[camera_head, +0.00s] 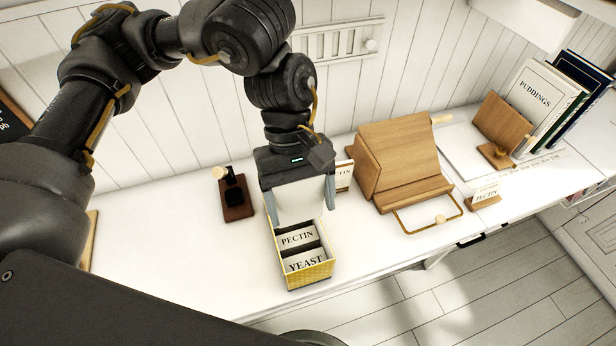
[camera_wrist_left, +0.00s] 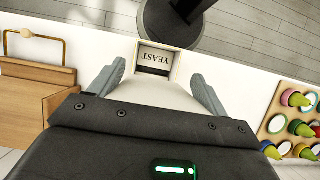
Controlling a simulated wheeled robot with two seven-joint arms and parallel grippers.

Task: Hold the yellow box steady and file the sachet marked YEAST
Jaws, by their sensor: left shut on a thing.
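The yellow box (camera_head: 312,275) stands on the white counter close to its front edge, open at the top. Inside it are a card reading PECTIN (camera_head: 297,238) and, nearer the front, a card reading YEAST (camera_head: 305,262). The YEAST card also shows upside down in the left wrist view (camera_wrist_left: 161,58). My left gripper (camera_head: 302,207) points down over the rear of the box. Its fingers are shut on the side edges of a blank white sachet (camera_head: 300,200); no marking on it is visible. How far its lower edge reaches into the box is unclear. My right gripper is not in view.
A wooden stand (camera_head: 400,160) with a brass loop is right of the box. A dark stamp block (camera_head: 236,200) is to its left.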

